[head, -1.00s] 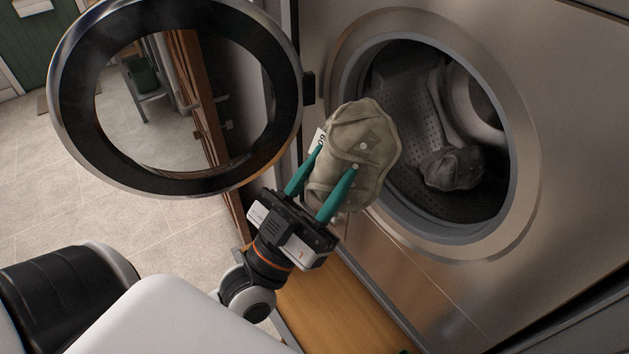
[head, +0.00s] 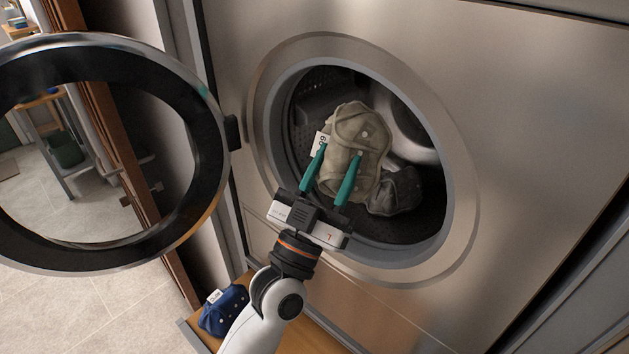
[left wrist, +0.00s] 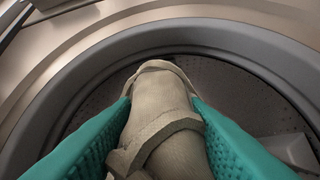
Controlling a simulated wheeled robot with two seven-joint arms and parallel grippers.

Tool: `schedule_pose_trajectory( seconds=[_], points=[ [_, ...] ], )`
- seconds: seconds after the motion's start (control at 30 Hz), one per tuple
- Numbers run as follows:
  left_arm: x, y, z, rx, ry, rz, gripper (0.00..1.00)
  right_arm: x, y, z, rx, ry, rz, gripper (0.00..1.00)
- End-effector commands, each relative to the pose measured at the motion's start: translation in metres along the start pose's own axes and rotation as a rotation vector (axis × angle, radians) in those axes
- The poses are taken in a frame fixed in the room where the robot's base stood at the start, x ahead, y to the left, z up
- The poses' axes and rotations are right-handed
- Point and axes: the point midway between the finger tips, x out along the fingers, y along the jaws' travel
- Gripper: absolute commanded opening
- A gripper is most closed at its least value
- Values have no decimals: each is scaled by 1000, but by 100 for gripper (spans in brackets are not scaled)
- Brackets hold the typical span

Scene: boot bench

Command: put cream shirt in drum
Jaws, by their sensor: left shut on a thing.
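The cream shirt (head: 352,140) is a folded, greyish-beige bundle with buttons and a white tag. My left gripper (head: 331,175) is shut on it, with one teal finger on each side. The shirt is in front of the open drum (head: 300,150), overlapping its mouth in the head view. In the left wrist view the shirt (left wrist: 160,115) sits between the fingers, facing the drum's perforated back wall. How deep it is inside the rim I cannot tell. My right gripper is not in view.
A dark grey garment (head: 398,192) lies in the drum, partly behind the shirt. The round door (head: 205,130) stands open at the left. A dark blue folded item (head: 222,310) lies on the wooden bench (head: 305,335) below.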

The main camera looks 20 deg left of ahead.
Motion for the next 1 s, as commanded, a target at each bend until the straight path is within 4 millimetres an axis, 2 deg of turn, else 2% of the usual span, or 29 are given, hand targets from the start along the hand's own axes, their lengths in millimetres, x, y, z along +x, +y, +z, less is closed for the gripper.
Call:
schedule_pose_trajectory(
  seconds=[0.3,0.7,1.0],
  points=[
    [31,-9,-32,0,-3,0,12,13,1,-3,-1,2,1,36],
    [58,-21,-81,-1,-2,0,12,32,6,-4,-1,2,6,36],
    [73,-26,-104,-1,-3,0,12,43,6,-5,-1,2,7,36]
  ],
)
